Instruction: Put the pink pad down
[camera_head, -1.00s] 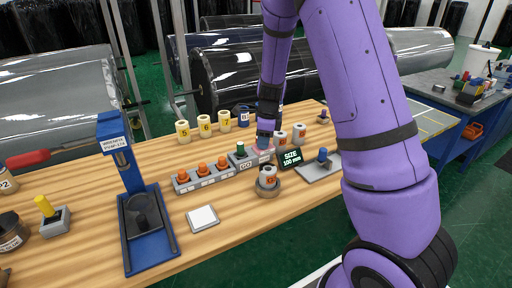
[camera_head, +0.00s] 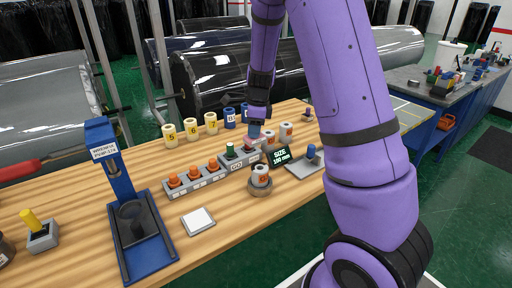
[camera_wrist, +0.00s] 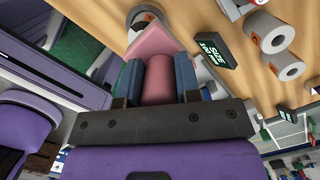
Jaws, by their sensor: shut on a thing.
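The pink pad (camera_wrist: 158,45) shows in the wrist view as a flat pink block with a rounded pink handle. My gripper (camera_wrist: 158,79) is shut on that handle, with a blue finger on each side. In the head view, the pad is a small pink patch (camera_head: 249,140) under my gripper (camera_head: 254,131), at the right end of the grey rack (camera_head: 208,182). I cannot tell whether the pad touches the rack. Green and orange knobs stand in the rack.
A size sign (camera_head: 280,155), a wrapped roll on a round stand (camera_head: 260,187) and a grey tray with a blue-handled item (camera_head: 304,166) are close by. Numbered rolls (camera_head: 191,130) stand behind. A blue press (camera_head: 134,216) and white pad (camera_head: 198,221) are left. Bare wood lies in front.

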